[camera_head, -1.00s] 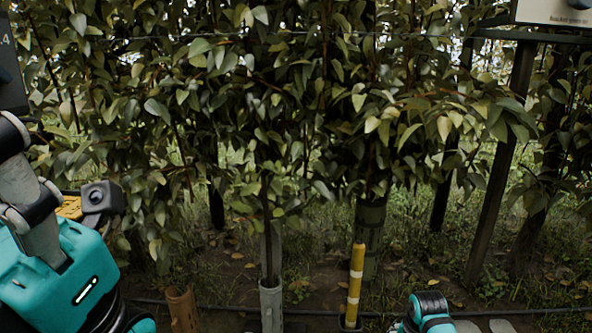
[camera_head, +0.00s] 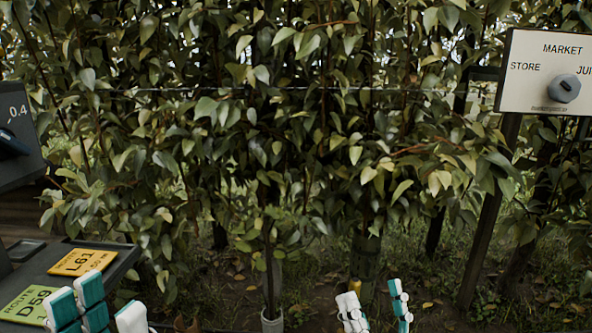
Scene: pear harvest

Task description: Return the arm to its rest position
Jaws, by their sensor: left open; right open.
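My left gripper (camera_head: 100,306) shows at the bottom left, with teal and white fingers pointing up. It is open, and no object shows in it. My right gripper (camera_head: 376,304) shows at the bottom, right of the middle, with its teal and white fingers apart. It is open and nothing shows between the fingers. The rest of both arms is out of view below.
Leafy foliage (camera_head: 300,140) fills the middle. A sign (camera_head: 525,80) with a grey knob stands at the right.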

